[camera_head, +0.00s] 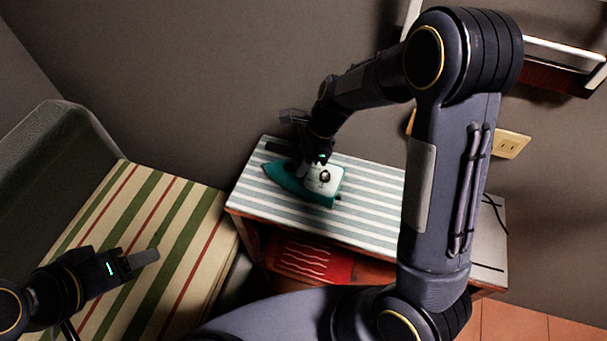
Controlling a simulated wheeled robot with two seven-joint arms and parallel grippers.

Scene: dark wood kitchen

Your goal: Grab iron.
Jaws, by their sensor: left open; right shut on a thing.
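A teal and white iron (325,179) rests on the striped top of a small table (368,211), its pointed end toward the left. My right gripper (313,172) reaches down to it from above and is shut on it, at the upper part of the body. The fingertips and the handle are partly hidden by the wrist. I cannot tell whether the iron is lifted off the cloth. My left gripper (143,259) is open and empty at the lower left, in front of the striped seat and well apart from the iron.
A seat with a striped cushion (150,215) stands left of the table. A red patterned cloth (312,262) lies below the tabletop. My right arm covers the table's right part.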

